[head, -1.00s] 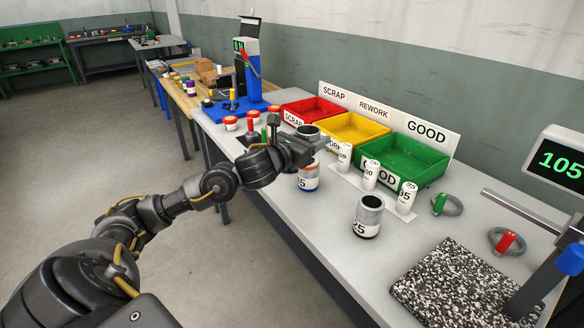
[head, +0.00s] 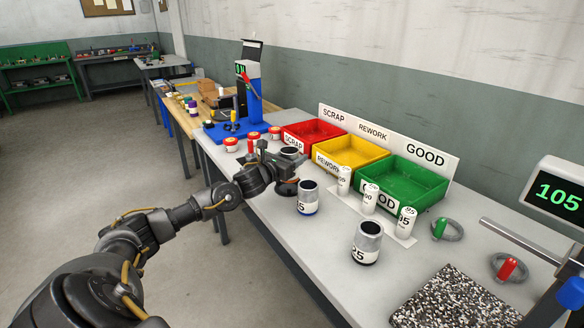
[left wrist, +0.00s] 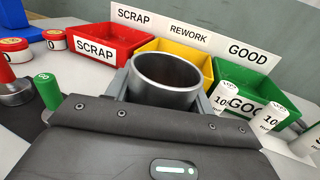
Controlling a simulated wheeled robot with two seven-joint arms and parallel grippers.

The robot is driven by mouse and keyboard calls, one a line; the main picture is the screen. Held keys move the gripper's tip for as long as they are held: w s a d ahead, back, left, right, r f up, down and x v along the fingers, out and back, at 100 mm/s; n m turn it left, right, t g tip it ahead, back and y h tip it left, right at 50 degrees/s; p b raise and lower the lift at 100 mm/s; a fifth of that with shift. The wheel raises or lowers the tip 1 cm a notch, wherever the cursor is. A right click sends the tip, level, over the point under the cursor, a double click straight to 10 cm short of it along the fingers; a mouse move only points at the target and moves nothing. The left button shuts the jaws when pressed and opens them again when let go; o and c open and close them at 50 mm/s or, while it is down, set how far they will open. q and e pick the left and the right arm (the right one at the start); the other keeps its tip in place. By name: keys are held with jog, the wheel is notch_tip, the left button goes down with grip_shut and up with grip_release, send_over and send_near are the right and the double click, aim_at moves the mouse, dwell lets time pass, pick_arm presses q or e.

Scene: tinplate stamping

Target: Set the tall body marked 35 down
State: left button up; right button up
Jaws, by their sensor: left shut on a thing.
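My left gripper (head: 293,160) is shut on a tall, open-topped metal body (head: 291,151). Its grey rim and dark hollow stand upright between the fingers in the left wrist view (left wrist: 166,80). Its label is hidden, so I cannot read its mark. A dark round shape with an orange edge (head: 287,188) shows under the gripper; I cannot tell whether it belongs to the held body. Two similar bodies stand upright on the bench: one with a blue band (head: 308,199) just right of the gripper, one farther right (head: 367,243). Their partly turned labels show a 5. My right gripper is not in view.
Red SCRAP (head: 313,133), yellow REWORK (head: 352,154) and green GOOD (head: 415,183) bins line the bench's back. White marked cylinders (head: 370,199) stand before them. A speckled slab (head: 455,300) and a display reading 105 (head: 558,196) are at right. Bare bench (head: 335,225) lies between the standing bodies.

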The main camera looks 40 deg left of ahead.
pick_arm(q)
jog(key=shift+w+a+f, duration=0.35)
jog(key=shift+a+f, duration=0.05)
jog(key=shift+f, duration=0.35)
jog(key=shift+w+a+f, duration=0.1)
jog(key=shift+a+f, duration=0.05)
notch_tip(320, 180, down, 3)
jog(key=shift+f+p, duration=0.1)
jog(key=shift+p, duration=0.4)
jog(key=shift+f, duration=0.2)
jog(key=o, duration=1)
jog(key=shift+o, duration=0.2)
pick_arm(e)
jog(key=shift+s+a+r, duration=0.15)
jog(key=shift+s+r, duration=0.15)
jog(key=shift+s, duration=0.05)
